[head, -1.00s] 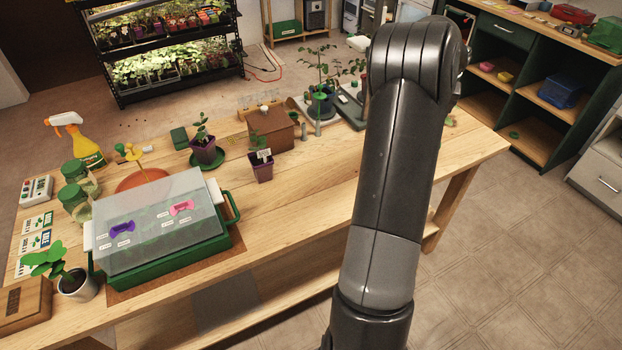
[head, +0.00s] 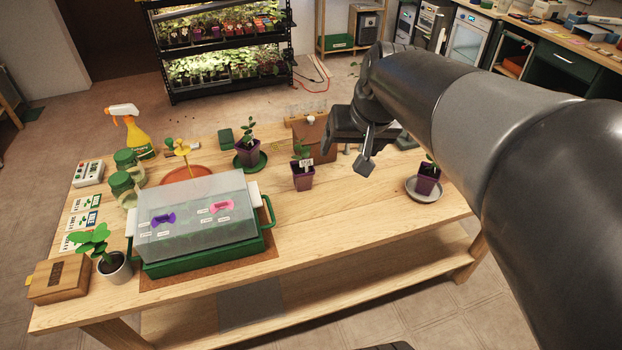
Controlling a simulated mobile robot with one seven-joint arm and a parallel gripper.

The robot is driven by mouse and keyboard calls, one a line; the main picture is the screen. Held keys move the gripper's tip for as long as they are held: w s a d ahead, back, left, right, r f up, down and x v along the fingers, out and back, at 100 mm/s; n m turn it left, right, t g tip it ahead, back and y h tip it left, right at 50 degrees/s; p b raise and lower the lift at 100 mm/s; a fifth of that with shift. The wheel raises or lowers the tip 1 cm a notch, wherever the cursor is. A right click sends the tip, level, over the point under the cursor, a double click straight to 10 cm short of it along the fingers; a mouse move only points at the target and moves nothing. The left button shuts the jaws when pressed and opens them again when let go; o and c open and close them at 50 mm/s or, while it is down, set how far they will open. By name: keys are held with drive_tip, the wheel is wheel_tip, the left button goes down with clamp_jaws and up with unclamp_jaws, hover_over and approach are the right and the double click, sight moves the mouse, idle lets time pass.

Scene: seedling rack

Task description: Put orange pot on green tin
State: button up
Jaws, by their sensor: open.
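I make out no clear orange pot; an orange-red round dish (head: 200,173) shows partly behind the clear-lidded propagator. A small green box (head: 225,138), possibly the green tin, stands at the back of the table, left of a purple pot on a green saucer. My gripper (head: 357,158) is open and empty, above the table's right-centre, right of a purple pot with a white label (head: 303,180). It covers part of the table's back.
The green propagator tray (head: 210,257) with clear lid fills the left front. A purple pot (head: 427,184) stands on a grey saucer at right. A brown box (head: 310,132) stands behind the labelled pot. A spray bottle (head: 138,135) is back left. The front centre-right tabletop is clear.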

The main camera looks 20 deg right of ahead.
drive_tip(key=s+a+f+n, duration=0.2)
drive_tip(key=s+a+f, duration=0.1)
drive_tip(key=s+a, duration=0.5)
drive_tip(key=s, duration=0.3)
drive_tip(key=shift+s+a+f+n, duration=0.15)
drive_tip(key=shift+a+f+n, duration=0.1)
drive_tip(key=shift+n, duration=0.05)
idle(0.6)
